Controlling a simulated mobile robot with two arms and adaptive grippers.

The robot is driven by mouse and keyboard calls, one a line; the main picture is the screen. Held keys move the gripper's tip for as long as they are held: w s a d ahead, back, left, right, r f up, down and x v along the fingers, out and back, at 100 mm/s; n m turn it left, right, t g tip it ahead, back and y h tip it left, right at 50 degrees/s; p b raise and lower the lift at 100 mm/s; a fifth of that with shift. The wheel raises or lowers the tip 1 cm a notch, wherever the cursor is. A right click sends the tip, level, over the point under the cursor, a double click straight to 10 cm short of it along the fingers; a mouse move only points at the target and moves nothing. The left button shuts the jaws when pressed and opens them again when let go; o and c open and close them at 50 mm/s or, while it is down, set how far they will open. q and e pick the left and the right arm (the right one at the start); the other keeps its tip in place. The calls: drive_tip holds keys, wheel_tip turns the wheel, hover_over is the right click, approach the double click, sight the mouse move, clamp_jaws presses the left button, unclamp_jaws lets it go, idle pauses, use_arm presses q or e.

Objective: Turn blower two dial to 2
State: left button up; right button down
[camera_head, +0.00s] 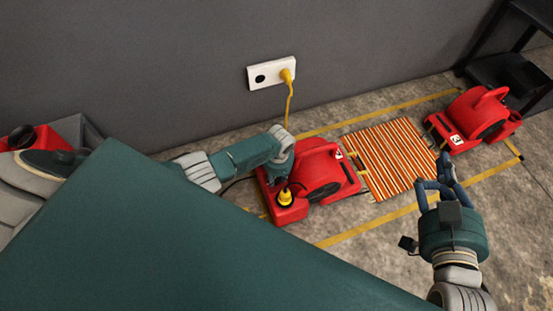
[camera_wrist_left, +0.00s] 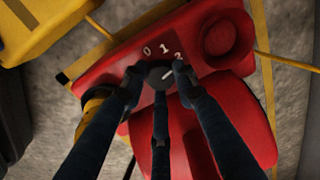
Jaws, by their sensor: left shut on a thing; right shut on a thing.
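The left red blower (camera_head: 322,168) stands on the floor in the middle of the head view. In the left wrist view, its red panel (camera_wrist_left: 108,68) carries a dark dial (camera_wrist_left: 160,73) with white marks 0, 1 and 2. The dial's white line points toward the 2. My left gripper (camera_wrist_left: 157,82) is shut on the dial, its fingers around it, partly hiding its sides. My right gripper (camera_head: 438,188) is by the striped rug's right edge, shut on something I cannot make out. A second red blower (camera_head: 478,118) stands at the right.
The striped rug (camera_head: 388,158) lies between the blowers, within yellow floor tape (camera_head: 358,229). A yellow plug and cord (camera_head: 288,84) hang from the wall socket (camera_head: 259,78). A yellow fitting (camera_head: 285,197) sits on the left blower. A dark shelf (camera_head: 505,70) stands at the back right.

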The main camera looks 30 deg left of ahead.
sight(278, 181)
idle(0.4)
use_arm(q)
drive_tip(key=o, duration=1.2)
drive_tip(key=shift+c, duration=0.2)
wheel_tip(278, 181, up, 12)
drive_tip(key=shift+s+d, duration=0.35)
drive_tip(key=shift+d, duration=0.05)
drive_tip(key=shift+f, duration=0.1)
